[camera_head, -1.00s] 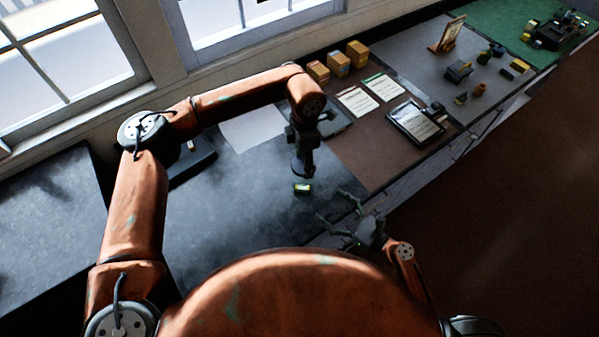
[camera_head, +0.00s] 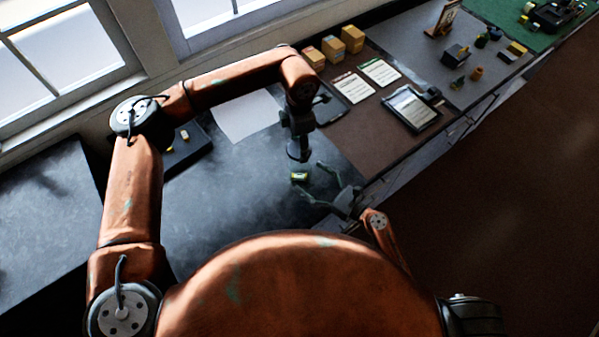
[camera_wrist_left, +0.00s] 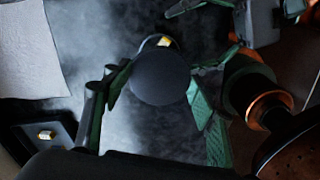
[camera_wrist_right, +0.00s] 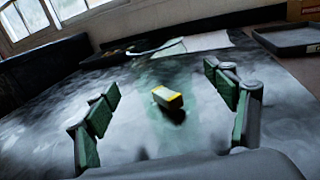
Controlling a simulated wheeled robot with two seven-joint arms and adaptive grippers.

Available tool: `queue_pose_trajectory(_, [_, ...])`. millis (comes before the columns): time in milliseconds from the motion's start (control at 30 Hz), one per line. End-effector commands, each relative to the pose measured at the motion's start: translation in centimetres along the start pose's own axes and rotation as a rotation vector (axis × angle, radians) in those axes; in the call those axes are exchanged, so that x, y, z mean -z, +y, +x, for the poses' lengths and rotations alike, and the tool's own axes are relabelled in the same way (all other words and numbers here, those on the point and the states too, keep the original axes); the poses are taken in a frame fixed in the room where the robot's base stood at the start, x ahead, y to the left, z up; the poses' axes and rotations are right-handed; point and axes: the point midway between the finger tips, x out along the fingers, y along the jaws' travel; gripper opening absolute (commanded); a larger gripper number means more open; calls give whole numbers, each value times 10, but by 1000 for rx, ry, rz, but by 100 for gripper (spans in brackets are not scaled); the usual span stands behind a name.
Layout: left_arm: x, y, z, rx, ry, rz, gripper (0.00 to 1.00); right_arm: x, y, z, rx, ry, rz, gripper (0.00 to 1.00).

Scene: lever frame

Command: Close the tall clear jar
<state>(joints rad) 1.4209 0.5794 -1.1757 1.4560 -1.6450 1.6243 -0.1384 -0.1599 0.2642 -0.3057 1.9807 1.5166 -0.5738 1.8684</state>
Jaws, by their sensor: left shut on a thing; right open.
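The tall clear jar is hard to make out. Its small yellow-and-white label or content shows in the head view (camera_head: 300,176) and in the right wrist view (camera_wrist_right: 168,97), with a faint greenish see-through body around it. My left gripper (camera_head: 298,150) is shut on a dark round lid (camera_wrist_left: 160,78), held above the jar. In the left wrist view the lid covers most of the jar, leaving a pale rim arc showing. My right gripper (camera_head: 332,188) is open, its fingers spread (camera_wrist_right: 165,105) towards the jar's two sides, apart from it.
A dark worktop (camera_head: 230,195) surrounds the jar, mostly clear. A dark tray (camera_head: 190,150) with a small yellow item and a white sheet (camera_head: 246,117) lie behind. A tablet (camera_head: 411,108), papers and yellow boxes (camera_head: 332,48) stand at the right.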

Motion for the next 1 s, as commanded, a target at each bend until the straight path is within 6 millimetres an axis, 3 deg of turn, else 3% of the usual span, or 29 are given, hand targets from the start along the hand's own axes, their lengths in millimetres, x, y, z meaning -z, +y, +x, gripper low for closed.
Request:
queue_pose_trajectory(100, [0, 0, 0, 0, 0, 0, 38, -1, 0, 21, 1, -2, 0, 78])
queue_pose_trajectory(333, [-1, 0, 0, 0, 0, 1, 38, 0, -1, 45, 2, 0, 0, 78])
queue_pose_trajectory(733, [-1, 0, 0, 0, 0, 1, 38, 0, -1, 50, 2, 1, 0, 78])
queue_pose_trajectory(1000, [-1, 0, 0, 0, 0, 2, 38, 0, -1, 50, 2, 1, 0, 60])
